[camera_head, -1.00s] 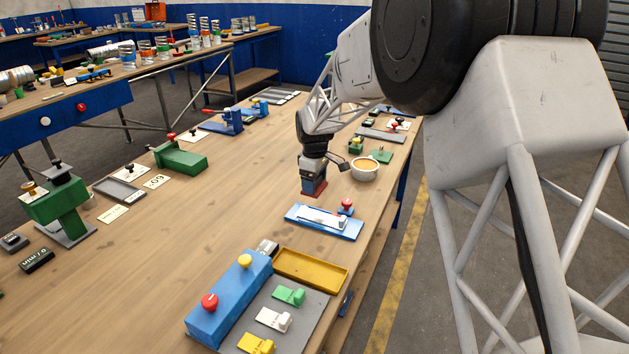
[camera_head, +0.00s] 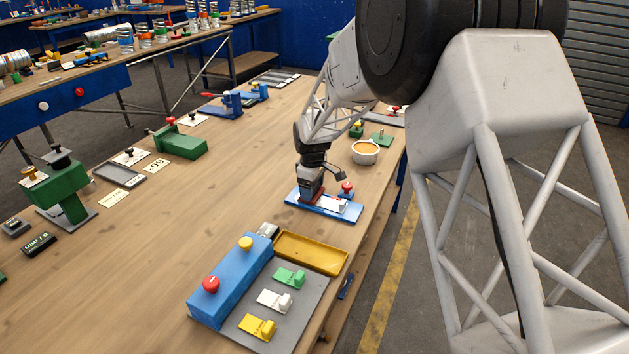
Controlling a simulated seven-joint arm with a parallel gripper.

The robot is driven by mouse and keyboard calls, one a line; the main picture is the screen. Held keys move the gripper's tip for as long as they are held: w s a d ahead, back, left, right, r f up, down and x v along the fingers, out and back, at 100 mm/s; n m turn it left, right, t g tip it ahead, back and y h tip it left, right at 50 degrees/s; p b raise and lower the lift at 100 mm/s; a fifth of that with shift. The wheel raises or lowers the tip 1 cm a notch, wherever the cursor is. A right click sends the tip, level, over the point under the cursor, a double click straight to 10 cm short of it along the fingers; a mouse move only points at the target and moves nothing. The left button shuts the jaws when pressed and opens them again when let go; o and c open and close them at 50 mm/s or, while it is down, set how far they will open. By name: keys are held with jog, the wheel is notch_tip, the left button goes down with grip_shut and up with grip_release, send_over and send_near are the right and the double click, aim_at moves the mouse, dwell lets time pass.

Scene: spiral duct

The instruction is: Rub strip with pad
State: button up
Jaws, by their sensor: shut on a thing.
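My gripper (camera_head: 312,178) is shut on a reddish pad (camera_head: 313,197), seen small at its lower end. The pad is at the left part of a blue base plate (camera_head: 348,213) and looks down on or very close to it; I cannot tell if it touches. A pale strip (camera_head: 334,205) lies on the plate, its left part hidden by the pad and gripper. A red knob (camera_head: 347,187) stands at the plate's back right.
An orange-filled white cup (camera_head: 365,152) stands behind the plate. A yellow tray (camera_head: 310,255) and a blue box with red and yellow buttons (camera_head: 231,283) are in front. Green fixtures (camera_head: 180,143) stand at left. The middle of the wooden table (camera_head: 190,225) is clear.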

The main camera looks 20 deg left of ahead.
jog(key=shift+s, duration=0.45)
jog(key=shift+s+r, duration=0.1)
jog(key=shift+s, duration=1.4)
jog(key=shift+s+f, duration=0.15)
jog(key=shift+f, duration=0.05)
jog(key=shift+w+r, duration=0.15)
jog(key=shift+w, duration=0.85)
jog(key=shift+w+r, duration=0.1)
jog(key=shift+w, duration=0.9)
jog(key=shift+w+f, duration=0.15)
jog(key=shift+w, duration=0.95)
jog(key=shift+r, duration=4)
